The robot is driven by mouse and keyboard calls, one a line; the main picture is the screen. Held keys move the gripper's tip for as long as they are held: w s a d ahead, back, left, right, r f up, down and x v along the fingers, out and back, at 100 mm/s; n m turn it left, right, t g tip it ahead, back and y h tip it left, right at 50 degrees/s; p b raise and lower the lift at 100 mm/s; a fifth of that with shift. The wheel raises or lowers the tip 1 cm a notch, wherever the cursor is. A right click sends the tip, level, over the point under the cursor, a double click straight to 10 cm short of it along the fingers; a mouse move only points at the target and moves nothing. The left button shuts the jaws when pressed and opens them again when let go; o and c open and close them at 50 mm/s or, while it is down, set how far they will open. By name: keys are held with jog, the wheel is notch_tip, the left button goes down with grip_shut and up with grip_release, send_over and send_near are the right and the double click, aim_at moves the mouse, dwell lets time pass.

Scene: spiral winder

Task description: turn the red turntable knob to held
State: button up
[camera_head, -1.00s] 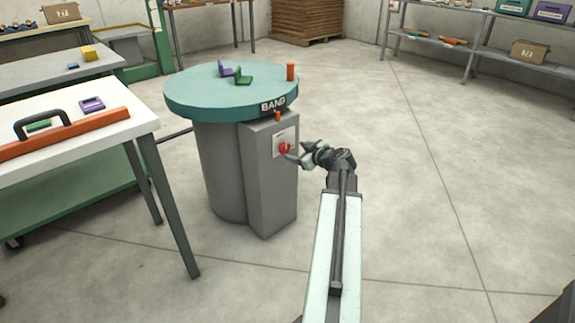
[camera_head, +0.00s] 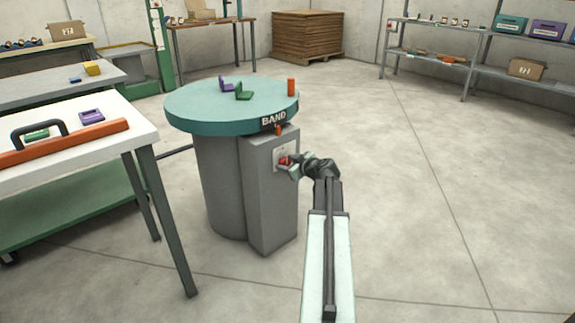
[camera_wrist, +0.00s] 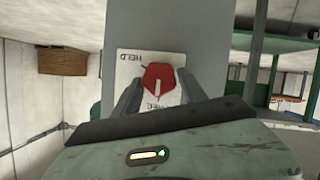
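The red turntable knob (camera_head: 285,161) sits on a pale label plate on the grey box at the turntable's front. In the wrist view the knob (camera_wrist: 158,78) is a red faceted disc with a white mark pointing down in the picture. Lettering that reads like HELD (camera_wrist: 144,58) stands above it; lettering below is partly hidden. My gripper (camera_head: 292,166) is at the knob. In the wrist view its two fingers (camera_wrist: 159,84) stand apart, one on each side of the knob. They look open; whether they touch it is unclear.
The teal round turntable (camera_head: 190,104) carries purple and green brackets and an orange peg (camera_head: 291,87). A small orange lever (camera_head: 278,130) sits above the knob. A white table (camera_head: 80,165) stands at left. The floor at right is clear.

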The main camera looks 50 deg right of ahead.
grip_shut()
